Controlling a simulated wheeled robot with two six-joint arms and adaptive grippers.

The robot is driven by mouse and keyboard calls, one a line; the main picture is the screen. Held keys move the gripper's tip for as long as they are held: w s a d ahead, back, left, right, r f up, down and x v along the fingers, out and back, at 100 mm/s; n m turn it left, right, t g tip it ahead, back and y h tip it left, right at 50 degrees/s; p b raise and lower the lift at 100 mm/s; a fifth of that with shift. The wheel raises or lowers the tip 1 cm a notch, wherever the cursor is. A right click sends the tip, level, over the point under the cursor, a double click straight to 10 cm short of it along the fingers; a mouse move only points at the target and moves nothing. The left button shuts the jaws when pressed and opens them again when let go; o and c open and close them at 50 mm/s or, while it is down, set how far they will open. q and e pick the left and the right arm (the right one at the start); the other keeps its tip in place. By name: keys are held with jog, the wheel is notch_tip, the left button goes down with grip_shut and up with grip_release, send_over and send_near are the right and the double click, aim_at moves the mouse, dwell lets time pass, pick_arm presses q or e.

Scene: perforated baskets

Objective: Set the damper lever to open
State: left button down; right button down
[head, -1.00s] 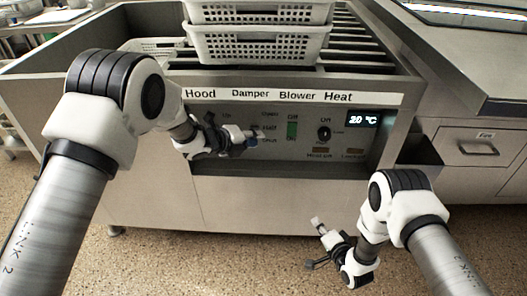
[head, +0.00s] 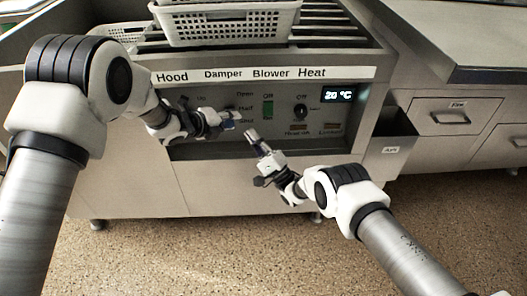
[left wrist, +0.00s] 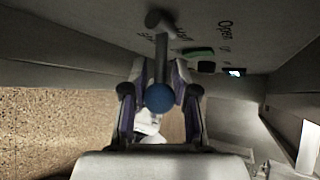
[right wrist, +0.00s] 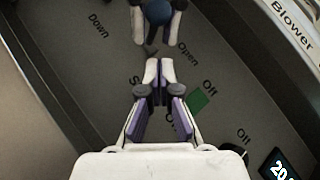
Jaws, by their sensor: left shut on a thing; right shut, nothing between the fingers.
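The damper lever is a metal rod (left wrist: 161,55) with a blue ball knob (left wrist: 159,98). It stands out from the panel under the Damper label. My left gripper (head: 226,121) is shut on the lever, with its fingers on both sides of the rod and knob. The knob also shows at the top of the right wrist view (right wrist: 158,12). In the head view the lever is near the Half mark, but the gripper partly hides it. My right gripper (head: 252,137) is shut and empty, below and right of the left gripper, in front of the panel.
A green blower switch (head: 267,108) and a round heat knob (head: 300,111) sit right of the lever. A temperature display (head: 339,95) reads 20 °C. A perforated basket (head: 228,24) stands on top. An open metal bin (head: 395,137) is at the right.

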pick_arm(q)
jog(key=shift+w+r, duration=0.1)
jog(key=shift+r, duration=0.05)
pick_arm(e)
jog(key=a+r, duration=0.2)
jog(key=a, duration=0.1)
jog(key=shift+s+a+r, duration=0.1)
jog(key=shift+s+r, duration=0.1)
jog(key=shift+s, duration=0.15)
